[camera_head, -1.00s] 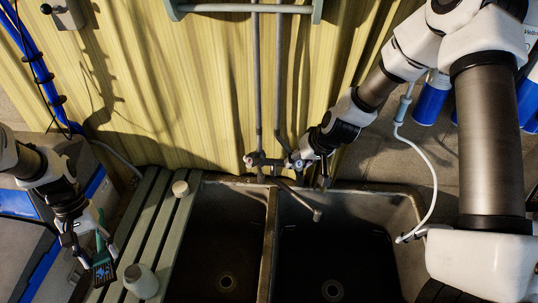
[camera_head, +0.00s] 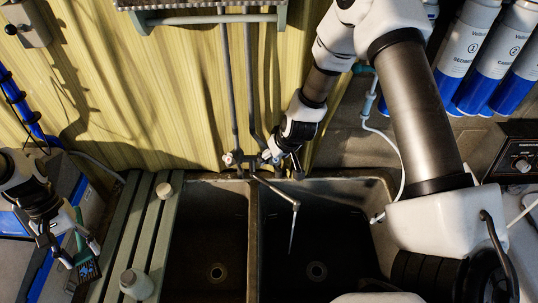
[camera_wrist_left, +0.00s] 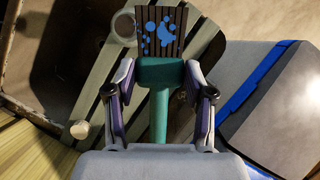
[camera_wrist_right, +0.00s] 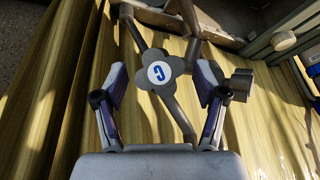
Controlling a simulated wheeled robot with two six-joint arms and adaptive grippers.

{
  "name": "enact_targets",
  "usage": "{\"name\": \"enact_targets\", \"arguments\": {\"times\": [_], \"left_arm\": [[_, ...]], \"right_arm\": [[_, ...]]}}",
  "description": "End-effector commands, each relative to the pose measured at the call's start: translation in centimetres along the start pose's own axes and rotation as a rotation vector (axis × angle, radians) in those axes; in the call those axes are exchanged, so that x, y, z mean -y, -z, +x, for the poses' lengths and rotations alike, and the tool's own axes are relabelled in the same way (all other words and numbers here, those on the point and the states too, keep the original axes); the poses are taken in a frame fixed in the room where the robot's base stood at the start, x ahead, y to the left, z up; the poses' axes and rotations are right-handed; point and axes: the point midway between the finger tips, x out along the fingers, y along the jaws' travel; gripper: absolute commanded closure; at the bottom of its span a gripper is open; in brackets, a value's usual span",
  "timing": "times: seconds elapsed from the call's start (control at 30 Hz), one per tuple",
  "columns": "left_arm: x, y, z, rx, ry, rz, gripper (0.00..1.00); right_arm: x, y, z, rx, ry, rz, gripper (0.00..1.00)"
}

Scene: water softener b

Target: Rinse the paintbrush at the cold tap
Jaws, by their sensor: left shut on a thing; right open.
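The paintbrush (camera_head: 88,270) has a teal handle and dark bristles with blue spots. My left gripper (camera_head: 81,250) is shut on its handle at the left of the slatted board; the left wrist view shows the bristles (camera_wrist_left: 160,32) pointing away from the gripper. My right gripper (camera_head: 284,166) is open at the tap. In the right wrist view, its fingers stand either side of the cross-shaped tap handle (camera_wrist_right: 158,76) marked with a blue C; contact is unclear. A thin stream of water (camera_head: 292,232) falls from the spout (camera_head: 276,190) into the right basin.
A double sink (camera_head: 254,240) has two dark basins with drains. A wall rack (camera_head: 208,18) is above, and blue-and-white filter cylinders (camera_head: 466,45) are at upper right.

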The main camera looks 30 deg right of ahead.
Motion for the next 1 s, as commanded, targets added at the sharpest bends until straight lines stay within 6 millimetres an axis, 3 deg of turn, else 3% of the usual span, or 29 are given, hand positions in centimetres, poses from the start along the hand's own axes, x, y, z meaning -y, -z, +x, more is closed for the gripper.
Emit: {"name": "enact_targets", "arguments": {"times": [0.17, 0.6, 0.8, 1.0], "left_arm": [[0.0, 0.0, 0.0, 0.000, 0.000, 0.000, 0.94], [0.0, 0.0, 0.0, 0.000, 0.000, 0.000, 0.94], [0.0, 0.0, 0.0, 0.000, 0.000, 0.000, 0.94], [0.0, 0.0, 0.0, 0.000, 0.000, 0.000, 0.94]], "right_arm": [[0.0, 0.1, -1.1, -0.001, 0.000, 0.003, 0.29], [0.1, 0.3, -10.2, -0.004, 0.001, 0.004, 0.29], [0.1, 0.2, -11.8, 0.000, 0.001, 0.001, 0.29], [0.0, 0.1, -11.8, 0.002, 0.000, -0.001, 0.29]]}}
